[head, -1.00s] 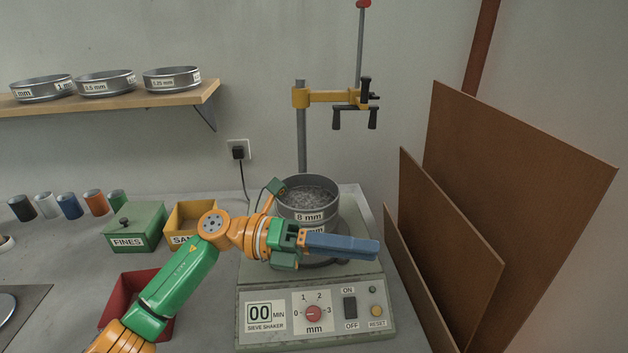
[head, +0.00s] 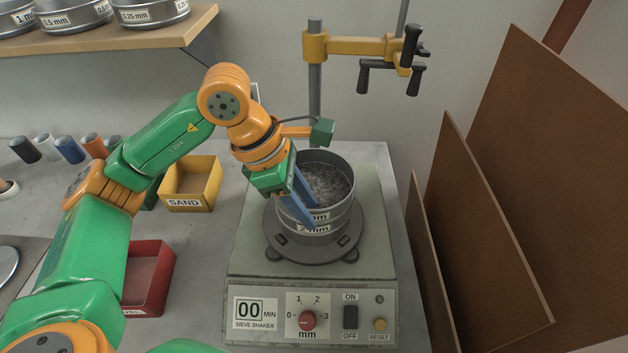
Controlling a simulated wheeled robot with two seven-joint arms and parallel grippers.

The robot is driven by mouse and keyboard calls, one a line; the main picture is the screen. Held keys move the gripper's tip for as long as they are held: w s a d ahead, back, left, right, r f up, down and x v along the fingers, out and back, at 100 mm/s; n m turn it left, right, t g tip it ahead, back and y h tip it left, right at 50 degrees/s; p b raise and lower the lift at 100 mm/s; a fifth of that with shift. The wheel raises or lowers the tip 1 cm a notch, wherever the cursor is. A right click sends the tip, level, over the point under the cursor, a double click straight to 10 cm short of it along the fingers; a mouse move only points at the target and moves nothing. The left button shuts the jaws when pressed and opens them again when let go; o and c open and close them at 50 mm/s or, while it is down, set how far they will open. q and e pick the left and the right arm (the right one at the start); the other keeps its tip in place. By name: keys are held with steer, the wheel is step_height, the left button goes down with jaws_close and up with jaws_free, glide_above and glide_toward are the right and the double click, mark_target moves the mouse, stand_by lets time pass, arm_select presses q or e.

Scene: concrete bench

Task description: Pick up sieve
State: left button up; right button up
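A round metal sieve (head: 343,198) with grey gravel in it sits on top of a stack on the sieve shaker (head: 378,260). The sieve is not lifted. My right gripper is out of view.
A yellow clamp arm (head: 345,45) with black handles hangs on a post behind the stack. Brown boards (head: 485,215) lean at the right. A yellow SAND bin (head: 190,206) and a red bin (head: 160,275) stand at the left. More sieves (head: 75,18) are on the shelf.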

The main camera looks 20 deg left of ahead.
arm_select(q)
steer(key=shift+w+d+f, duration=0.15)
steer(key=shift+d+f, duration=0.1)
steer(key=shift+f, duration=0.3)
steer(key=shift+w+d+f, duration=0.1)
steer(key=shift+w+f, duration=0.25)
steer(key=shift+s+r, duration=0.1)
steer(key=shift+s, duration=0.05)
jaws_close()
stand_by(0.5)
